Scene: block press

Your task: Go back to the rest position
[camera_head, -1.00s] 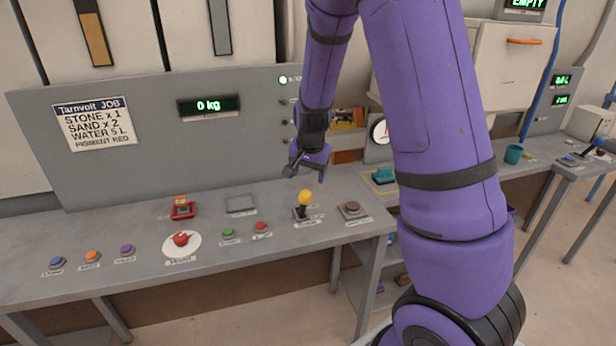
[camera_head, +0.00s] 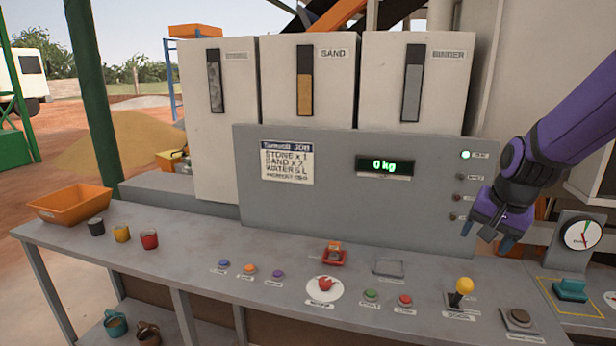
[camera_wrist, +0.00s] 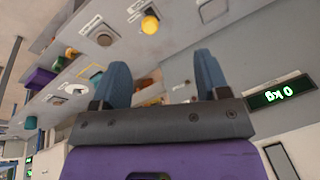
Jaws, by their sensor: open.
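My gripper (camera_head: 486,236) is at the right in the head view, raised in front of the grey panel (camera_head: 330,219) and above the bench. Its two fingers are apart with nothing between them. In the wrist view the blue fingertips of my gripper (camera_wrist: 162,80) also stand apart and empty. The yellow-knobbed lever (camera_head: 463,287) stands upright on the bench, below and apart from my gripper. It also shows in the wrist view as a yellow knob (camera_wrist: 150,24).
The bench holds a red dial (camera_head: 325,284), several coloured buttons, a square button (camera_head: 518,318) and a teal switch (camera_head: 570,290). A round gauge (camera_head: 581,234) stands at the right. An orange tray (camera_head: 70,203) and three small cups sit at the left. The display (camera_head: 384,166) reads 0 kg.

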